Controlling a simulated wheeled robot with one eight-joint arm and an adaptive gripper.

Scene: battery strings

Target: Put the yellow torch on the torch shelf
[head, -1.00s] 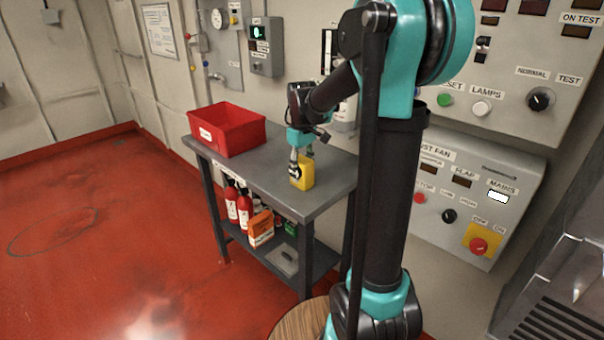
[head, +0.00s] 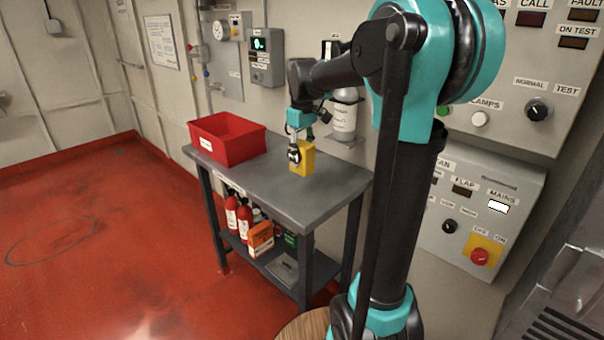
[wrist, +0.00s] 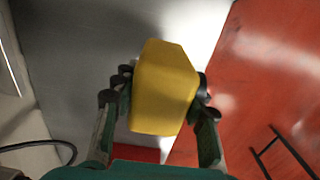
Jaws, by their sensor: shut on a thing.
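The yellow torch (head: 308,158) is a boxy yellow body, seen over the grey table's top. My gripper (head: 296,153) points down and is shut on it. In the wrist view the torch (wrist: 163,88) sits between the two fingers of my gripper (wrist: 160,95), which press on its sides. I cannot tell for certain whether its base touches the table or is a little above it. No shelf with a readable torch label shows. A small grey wall shelf (head: 347,140) behind the table bears a white cylinder (head: 344,116).
The grey table (head: 265,185) has a red bin (head: 228,138) at its left end. Its lower shelf holds red bottles (head: 244,222), an orange box (head: 260,240) and other items. Control panels (head: 485,210) line the wall at right. Red floor (head: 110,240) is open at left.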

